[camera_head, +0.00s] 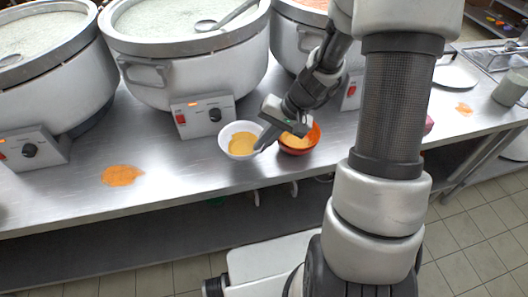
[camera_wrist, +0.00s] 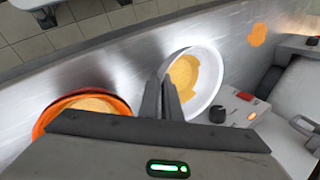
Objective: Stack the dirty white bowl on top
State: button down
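The white bowl (camera_head: 240,140) has yellow-orange residue inside. It is near the front of the steel counter in the head view, and at upper centre in the wrist view (camera_wrist: 206,72). My gripper (camera_head: 262,143) is at its right rim in the head view. In the wrist view its two fingers (camera_wrist: 166,88) are close together across the white bowl's near rim, one inside and one outside, and look shut on it. An orange bowl (camera_head: 313,138) with similar residue stands just right of the white bowl, partly behind my gripper; it also shows in the wrist view (camera_wrist: 43,122).
Large stockpots (camera_head: 190,65) on heater bases line the back of the counter (camera_head: 170,205). An orange spill (camera_head: 122,175) lies to the left. A plate (camera_head: 455,77) and a grey cup (camera_head: 511,88) are at the right. The counter's front edge is close to the bowls.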

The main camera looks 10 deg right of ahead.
jog(key=shift+f+b, duration=0.35)
jog(key=shift+f, duration=1.5)
jog(key=shift+f, duration=0.2)
jog(key=c, duration=2)
grip_release()
jog(key=shift+r, duration=0.1)
